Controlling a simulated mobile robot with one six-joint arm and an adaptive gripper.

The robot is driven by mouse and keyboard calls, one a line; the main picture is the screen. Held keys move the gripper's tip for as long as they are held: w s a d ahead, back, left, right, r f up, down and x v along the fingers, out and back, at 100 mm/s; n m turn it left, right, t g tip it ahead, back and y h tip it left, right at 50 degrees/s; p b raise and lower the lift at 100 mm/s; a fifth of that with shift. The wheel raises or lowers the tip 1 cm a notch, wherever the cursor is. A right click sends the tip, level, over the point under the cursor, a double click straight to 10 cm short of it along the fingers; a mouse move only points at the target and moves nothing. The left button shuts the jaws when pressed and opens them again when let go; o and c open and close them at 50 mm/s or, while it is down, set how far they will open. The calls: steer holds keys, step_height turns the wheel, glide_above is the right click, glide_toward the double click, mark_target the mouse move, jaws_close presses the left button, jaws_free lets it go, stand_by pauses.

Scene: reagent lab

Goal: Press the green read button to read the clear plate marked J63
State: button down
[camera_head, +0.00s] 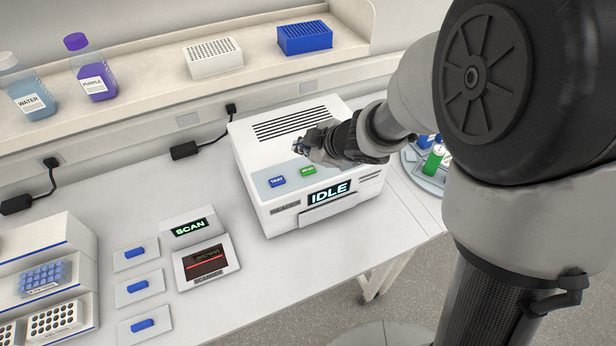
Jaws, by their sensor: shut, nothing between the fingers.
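The white reader (252,152) stands on the bench in the middle of the view, and its front display (329,193) shows IDLE. On its top panel are a blue TRAY button (277,182) and the green read button (307,170). My gripper (301,147) is shut and empty, above the reader's top, a little behind the green button in the picture; I cannot tell its exact height. No plate marked J63 can be made out. The reader's slot below the display looks closed, and its inside is hidden.
Left of the reader are a scanner (206,263) and a SCAN sign (190,227). Several small pads with blue pieces (136,253) lie beside them. A white rack unit (45,240) stands at far left. Bottles and racks (213,58) sit on the back shelf.

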mark_target(306, 172)
steer(key=shift+f+b, duration=1.35)
steer(key=shift+f, duration=0.65)
steer(key=shift+f, duration=0.4)
steer(key=shift+f+b, duration=0.4)
steer(key=shift+b, duration=0.15)
steer(key=shift+r, duration=0.1)
stand_by(0.4)
steer(key=shift+r+p, duration=0.75)
steer(key=shift+p, duration=0.2)
step_height(306, 172, up, 5)
steer(key=p, duration=0.5)
